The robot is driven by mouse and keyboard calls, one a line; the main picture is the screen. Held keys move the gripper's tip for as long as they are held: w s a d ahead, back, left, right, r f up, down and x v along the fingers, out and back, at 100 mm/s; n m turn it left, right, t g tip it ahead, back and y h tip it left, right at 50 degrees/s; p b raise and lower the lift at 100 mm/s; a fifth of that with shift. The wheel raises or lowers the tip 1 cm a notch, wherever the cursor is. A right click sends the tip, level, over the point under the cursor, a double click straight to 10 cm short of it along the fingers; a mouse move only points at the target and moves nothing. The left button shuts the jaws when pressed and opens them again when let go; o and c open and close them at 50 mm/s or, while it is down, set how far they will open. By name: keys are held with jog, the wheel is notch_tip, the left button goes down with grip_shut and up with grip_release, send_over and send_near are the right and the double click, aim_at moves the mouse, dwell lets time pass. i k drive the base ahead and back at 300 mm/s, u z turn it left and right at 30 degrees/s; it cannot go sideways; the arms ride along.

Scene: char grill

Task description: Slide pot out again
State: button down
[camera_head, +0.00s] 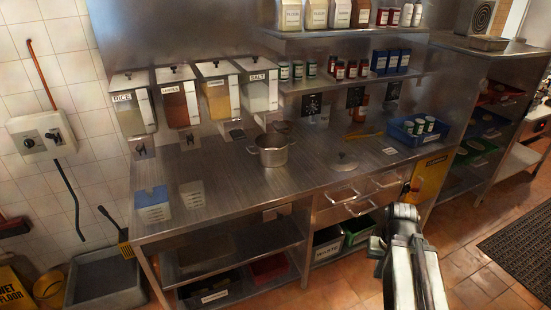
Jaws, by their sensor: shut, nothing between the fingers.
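A small steel pot (272,150) stands upright on the steel counter, left of the middle, without a lid on it. A round lid (343,161) with a small knob lies flat on the counter to the right of the pot. My gripper (404,212) is at the lower right, in front of the counter's drawers and well apart from the pot. It is shut and empty. Its fingertips are small in this view.
The steel counter (215,198) has bare room in front of the pot. Dispensers (217,92) hang on the wall behind. A blue crate (418,130) with jars stands at the right. Drawer handles (360,206) stick out at the front. Black and red bins sit below.

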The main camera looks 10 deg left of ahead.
aim_at(272, 150)
jog(key=u, duration=0.85)
jog(key=i, duration=1.05)
jog(key=u, duration=4.2)
jog(key=k, duration=1.9)
jog(key=u, duration=0.05)
